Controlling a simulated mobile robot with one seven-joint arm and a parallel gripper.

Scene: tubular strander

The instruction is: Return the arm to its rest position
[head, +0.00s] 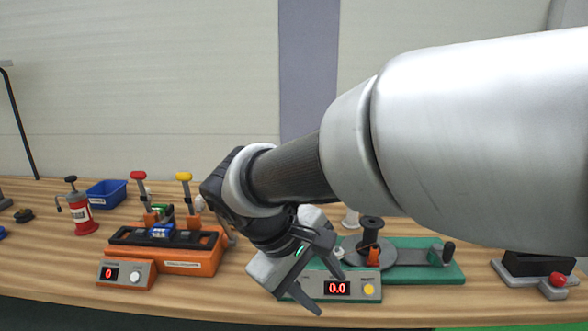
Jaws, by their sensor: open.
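My arm (475,125) reaches in from the right edge of the head view and crosses the middle of the picture. My gripper (325,285) hangs at its end, pointing down and to the right. Its dark fingers are spread apart with nothing between them. It appears in front of the left end of a green machine (445,277) and its display. Whether the fingers touch anything cannot be told from this one view.
An orange device (200,262) with red-topped and yellow-topped levers stands left of the gripper. A dark device with a red button (557,279) is at the right. Bare wooden bench (50,260) shows at the front left.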

